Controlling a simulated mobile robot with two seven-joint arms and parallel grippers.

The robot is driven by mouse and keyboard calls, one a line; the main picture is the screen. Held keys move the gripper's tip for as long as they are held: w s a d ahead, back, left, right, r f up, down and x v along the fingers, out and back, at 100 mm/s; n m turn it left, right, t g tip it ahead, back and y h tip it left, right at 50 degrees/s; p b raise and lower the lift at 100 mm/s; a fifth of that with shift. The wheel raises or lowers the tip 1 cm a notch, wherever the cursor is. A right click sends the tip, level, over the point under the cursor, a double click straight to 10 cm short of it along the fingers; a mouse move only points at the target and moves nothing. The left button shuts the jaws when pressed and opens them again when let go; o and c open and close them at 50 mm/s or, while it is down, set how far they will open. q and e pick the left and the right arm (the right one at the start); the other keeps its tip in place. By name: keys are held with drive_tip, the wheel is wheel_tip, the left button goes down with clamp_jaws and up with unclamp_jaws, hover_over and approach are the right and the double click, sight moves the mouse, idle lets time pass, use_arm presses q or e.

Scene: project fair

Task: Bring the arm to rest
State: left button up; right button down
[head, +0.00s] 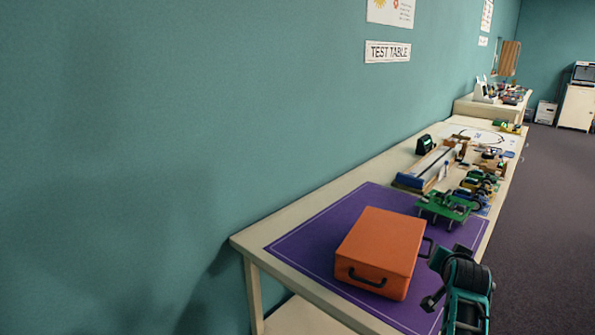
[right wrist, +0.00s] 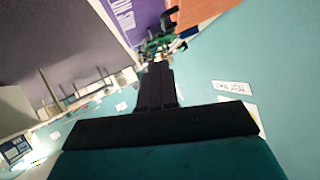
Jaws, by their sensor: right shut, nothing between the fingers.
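My right gripper (right wrist: 157,68) shows in the right wrist view as two dark fingers pressed together, with nothing between them. Part of my right arm, teal and black, rises at the lower right of the head view, beside the near right edge of the table; its fingertips cannot be made out there. My left gripper is in neither view.
A long table (head: 245,240) stands along the teal wall. On its purple mat (head: 330,224) sits an orange case (head: 383,243) with black handles. Behind it are a green wheeled model (head: 445,206) and several other models. Dark carpet (head: 555,230) at right is clear.

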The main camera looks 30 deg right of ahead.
drive_tip(key=a+f+n+t+y, duration=0.25)
drive_tip(key=a+f+n, duration=0.2)
drive_tip(key=a, duration=0.55)
drive_tip(key=a+f+n+t+y, duration=0.1)
drive_tip(key=a+f+n+y, duration=0.25)
drive_tip(key=a+n, duration=0.4)
drive_tip(key=s+a+f+n+y, duration=0.1)
drive_tip(key=s+a+f, duration=0.2)
drive_tip(key=a, duration=0.4)
drive_tip(key=s+a+f+n+y, duration=0.1)
drive_tip(key=s+a+f+y, duration=0.1)
drive_tip(key=s+a, duration=0.3)
drive_tip(key=s+a+f+n+g+y, duration=0.1)
drive_tip(key=s+a+f+y, duration=0.1)
drive_tip(key=a, duration=0.7)
drive_tip(key=shift+s+a+f, duration=0.2)
drive_tip(key=shift+s+f, duration=0.6)
drive_tip(key=shift+s, duration=0.1)
